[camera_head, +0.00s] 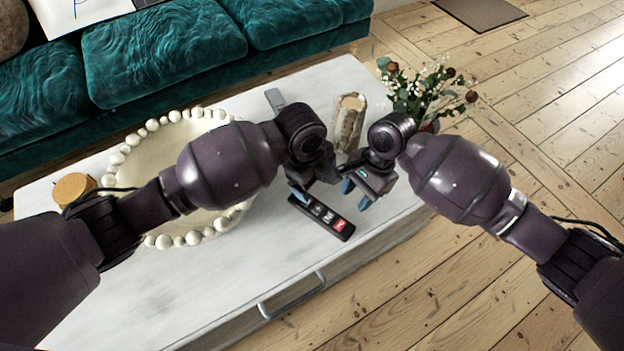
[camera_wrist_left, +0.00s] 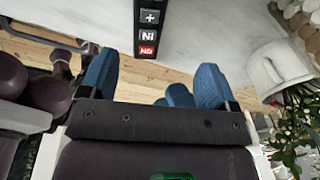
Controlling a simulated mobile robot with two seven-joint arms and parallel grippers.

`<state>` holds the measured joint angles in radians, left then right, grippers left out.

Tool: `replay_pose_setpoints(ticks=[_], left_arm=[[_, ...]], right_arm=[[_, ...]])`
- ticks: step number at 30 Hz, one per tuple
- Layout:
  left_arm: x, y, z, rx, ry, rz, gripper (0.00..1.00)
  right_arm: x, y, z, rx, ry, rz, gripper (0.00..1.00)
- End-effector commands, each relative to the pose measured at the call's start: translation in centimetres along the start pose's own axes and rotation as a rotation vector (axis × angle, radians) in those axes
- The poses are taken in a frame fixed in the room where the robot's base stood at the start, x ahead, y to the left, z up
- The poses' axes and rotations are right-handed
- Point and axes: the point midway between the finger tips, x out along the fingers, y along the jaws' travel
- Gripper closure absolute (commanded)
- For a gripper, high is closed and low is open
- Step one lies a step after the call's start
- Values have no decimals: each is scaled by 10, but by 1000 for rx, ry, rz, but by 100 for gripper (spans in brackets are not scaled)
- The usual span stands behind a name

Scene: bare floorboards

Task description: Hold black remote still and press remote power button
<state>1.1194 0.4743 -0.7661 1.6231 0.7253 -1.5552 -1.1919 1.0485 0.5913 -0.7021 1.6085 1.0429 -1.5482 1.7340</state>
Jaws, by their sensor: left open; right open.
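My right gripper (camera_head: 358,190) is open and empty, just right of and above the remote. Which button is the power button is too small to tell.
The white table (camera_head: 180,300) bears a beaded tray (camera_head: 228,220), a candle holder (camera_head: 347,122), a grey object (camera_head: 274,98) and a wooden-lidded jar (camera_head: 73,188). A flower vase stands at the right edge. A teal sofa (camera_head: 165,50) is behind. The table's front left is clear.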

Motion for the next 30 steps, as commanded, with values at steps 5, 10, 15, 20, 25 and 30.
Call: replay_pose_setpoints(ticks=[5, 10, 15, 20, 25, 30], left_arm=[[11, 3, 4, -16, -82, 78, 17], [17, 5, 6, -25, -108, 102, 17], [35, 7, 8, -27, -107, 104, 17], [59, 9, 10, -27, -107, 103, 17], [86, 12, 12, -26, -106, 102, 17], [106, 14, 15, -27, -107, 100, 17]], right_arm=[[1, 0, 0, 0, -1, 1, 57], [1, 0, 0, 0, -1, 1, 57], [1, 0, 0, 0, -1, 1, 57], [1, 0, 0, 0, -1, 1, 57], [0, 0, 0, 0, -1, 1, 57], [0, 0, 0, 0, 0, 0, 57]])
